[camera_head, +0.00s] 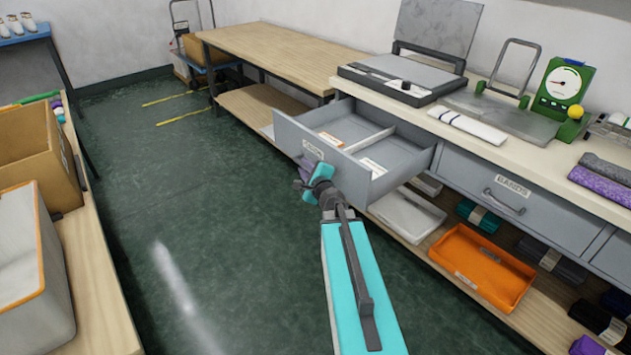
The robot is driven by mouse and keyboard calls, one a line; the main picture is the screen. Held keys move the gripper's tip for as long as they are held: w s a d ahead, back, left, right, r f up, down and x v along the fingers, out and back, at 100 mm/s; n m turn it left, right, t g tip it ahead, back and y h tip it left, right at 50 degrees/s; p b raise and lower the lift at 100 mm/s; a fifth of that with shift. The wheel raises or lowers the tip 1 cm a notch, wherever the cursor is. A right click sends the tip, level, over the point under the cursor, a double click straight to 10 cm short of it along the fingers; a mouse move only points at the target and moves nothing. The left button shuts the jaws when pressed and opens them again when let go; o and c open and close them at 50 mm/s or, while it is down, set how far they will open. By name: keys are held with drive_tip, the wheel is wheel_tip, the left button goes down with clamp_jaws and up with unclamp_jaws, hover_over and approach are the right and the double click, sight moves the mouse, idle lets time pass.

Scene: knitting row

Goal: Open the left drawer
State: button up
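The left drawer (355,150) is pulled well out from under the workbench top, and its inside shows. It is grey, with dividers, an orange-and-white label and a white label inside. My gripper (306,172), with teal parts, is at the outer face of this front panel, where a handle could be. The handle is hidden, and the fingers are too small and covered to tell whether they are shut on it. The drawer to its right (475,192) is closed, with a bar handle and a label.
The bench top (590,150) holds a flat grey machine (400,78), a green dial scale (562,85) and folded cloth. Below, a shelf holds an orange tray (482,262) and a white tray (405,212). A table with boxes (85,250) stands at left. The green floor between is clear.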

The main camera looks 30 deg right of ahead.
drive_tip(key=shift+v, duration=0.85)
drive_tip(key=shift+s+r+p, duration=0.15)
drive_tip(key=shift+s+p, duration=0.05)
drive_tip(key=shift+p, duration=0.1)
drive_tip(key=p+v, duration=0.3)
drive_tip(key=p, duration=0.4)
drive_tip(key=shift+p, duration=0.4)
drive_tip(key=p, duration=0.2)
drive_tip(key=s+p, duration=0.1)
drive_tip(key=p, duration=0.1)
drive_tip(key=shift+s+a+r, duration=0.1)
drive_tip(key=shift+s+a, duration=0.1)
drive_tip(key=shift+a, duration=0.05)
drive_tip(key=p+v, duration=0.6)
drive_tip(key=p, duration=0.4)
drive_tip(key=shift+s, duration=0.15)
